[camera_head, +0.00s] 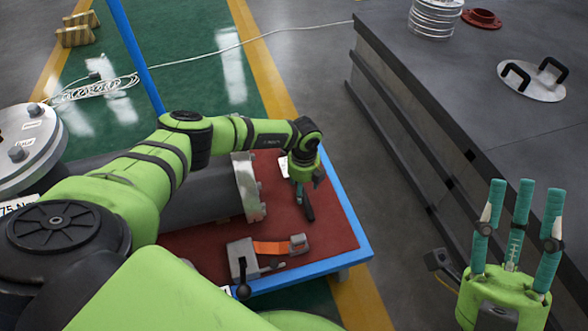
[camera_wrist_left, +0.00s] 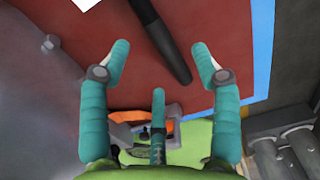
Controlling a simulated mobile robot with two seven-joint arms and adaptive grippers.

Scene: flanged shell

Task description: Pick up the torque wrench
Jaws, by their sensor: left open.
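A black rod-like handle, which looks like the torque wrench (camera_head: 308,205), lies on the red top of a blue-edged cart. In the left wrist view the handle (camera_wrist_left: 168,45) runs from the top edge down toward the space between the fingertips; its far end is out of frame. My left gripper (camera_head: 301,187) is over the cart, just above the handle and partly covering it. In the wrist view its teal fingers (camera_wrist_left: 160,65) are spread, with nothing between them. My right gripper (camera_head: 518,215) is at lower right, fingers up, apart and empty.
A grey flanged cylinder (camera_head: 247,188) lies on the cart left of the handle. A grey clamp-like tool with an orange strap (camera_head: 268,248) is nearer the front, also in the left wrist view (camera_wrist_left: 145,118). A dark workbench (camera_head: 470,95) stands to the right, across a floor gap.

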